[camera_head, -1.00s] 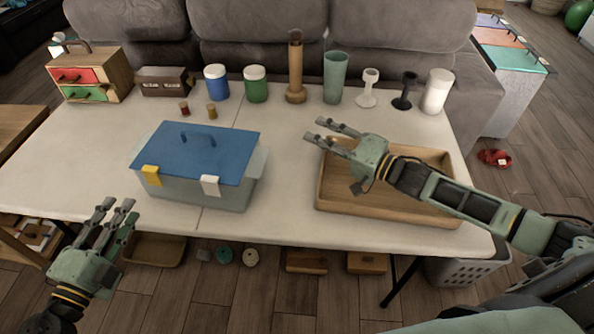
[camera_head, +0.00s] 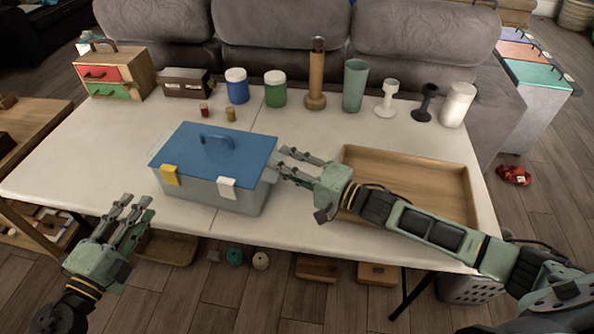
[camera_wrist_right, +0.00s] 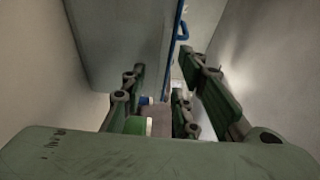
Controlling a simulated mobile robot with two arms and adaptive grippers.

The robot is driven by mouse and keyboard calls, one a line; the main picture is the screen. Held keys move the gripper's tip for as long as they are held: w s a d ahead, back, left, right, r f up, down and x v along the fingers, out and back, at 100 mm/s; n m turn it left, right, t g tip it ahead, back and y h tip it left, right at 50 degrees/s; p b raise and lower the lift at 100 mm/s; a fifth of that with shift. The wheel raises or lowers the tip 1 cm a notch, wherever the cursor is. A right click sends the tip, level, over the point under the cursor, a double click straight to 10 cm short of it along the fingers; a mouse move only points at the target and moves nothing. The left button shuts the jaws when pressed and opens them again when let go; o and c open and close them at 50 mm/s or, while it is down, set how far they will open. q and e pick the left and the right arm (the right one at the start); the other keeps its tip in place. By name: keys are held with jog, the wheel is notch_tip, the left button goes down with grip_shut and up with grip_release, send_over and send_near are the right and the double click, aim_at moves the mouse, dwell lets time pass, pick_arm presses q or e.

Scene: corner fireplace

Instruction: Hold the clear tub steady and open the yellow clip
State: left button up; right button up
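The clear tub (camera_head: 215,195) stands on the table with a blue lid (camera_head: 235,155) and a raised blue handle. The yellow clip (camera_head: 169,175) lies over the lid's front edge at the left; I cannot tell whether it is latched. A white clip (camera_head: 227,187) sits on the same edge at the right. My right gripper (camera_head: 284,162) is open at the tub's right end; contact is unclear. In the right wrist view its fingers (camera_wrist_right: 163,78) are apart and empty, with the tub wall (camera_wrist_right: 118,40) on the left. My left gripper (camera_head: 134,203) is open and empty, before the table's front edge, left of the tub.
A wooden tray (camera_head: 405,165) lies right of the tub, partly behind my right arm. Jars, a wooden bottle (camera_head: 316,80), a green cup (camera_head: 355,85) and holders line the back. Two small spools (camera_head: 230,114) stand behind the tub. The table's left part is clear.

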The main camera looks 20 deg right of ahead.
jog(key=shift+w+a, duration=0.1)
jog(key=shift+w, duration=0.05)
jog(key=shift+c, duration=0.3)
grip_shut()
